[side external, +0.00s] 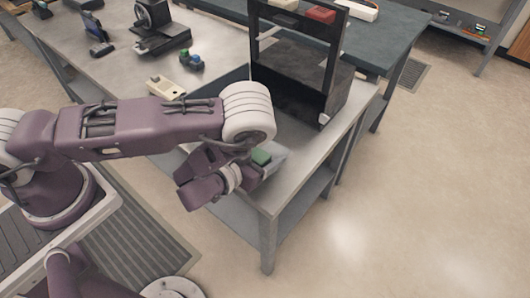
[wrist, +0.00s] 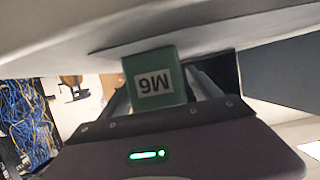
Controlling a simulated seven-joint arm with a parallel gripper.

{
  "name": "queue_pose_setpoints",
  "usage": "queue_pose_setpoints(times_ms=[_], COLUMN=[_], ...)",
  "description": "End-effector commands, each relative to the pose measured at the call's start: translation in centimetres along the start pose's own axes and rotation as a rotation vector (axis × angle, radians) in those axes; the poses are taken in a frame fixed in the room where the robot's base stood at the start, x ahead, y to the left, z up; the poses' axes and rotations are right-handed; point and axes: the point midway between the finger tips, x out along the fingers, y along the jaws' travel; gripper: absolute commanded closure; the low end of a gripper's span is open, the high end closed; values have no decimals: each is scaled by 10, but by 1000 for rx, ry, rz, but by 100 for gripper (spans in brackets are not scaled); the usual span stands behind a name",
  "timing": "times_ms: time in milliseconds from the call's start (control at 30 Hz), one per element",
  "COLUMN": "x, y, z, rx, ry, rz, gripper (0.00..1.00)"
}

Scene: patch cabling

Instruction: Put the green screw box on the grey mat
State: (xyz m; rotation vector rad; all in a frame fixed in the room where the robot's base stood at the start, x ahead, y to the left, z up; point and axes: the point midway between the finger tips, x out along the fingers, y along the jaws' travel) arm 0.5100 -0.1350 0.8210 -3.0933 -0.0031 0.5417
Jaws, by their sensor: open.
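The green screw box (wrist: 153,77) carries a white label reading M6, upside down in the wrist view. It also shows as a small green patch (side external: 261,157) near the front corner of the bench in the side view. My gripper (wrist: 162,84) is open, with its fingers at either side of the box. I cannot tell whether either finger touches it. My wrist hides part of the box in the side view. I cannot clearly pick out the grey mat; a flat dark grey-blue surface (side external: 236,77) lies left of the black frame.
A black upright frame (side external: 297,62) stands on the bench (side external: 215,50) close behind my gripper. A beige device (side external: 165,88), small green and blue items (side external: 191,61) and a dark stand (side external: 158,30) sit farther back. The bench's front corner drops to open floor.

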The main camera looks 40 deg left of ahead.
Motion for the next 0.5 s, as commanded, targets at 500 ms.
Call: queue_pose_setpoints(times_ms=[500], x=[-52], y=[0], z=[-1], rx=[-4], ry=[-4], rz=[-3], gripper=[28])
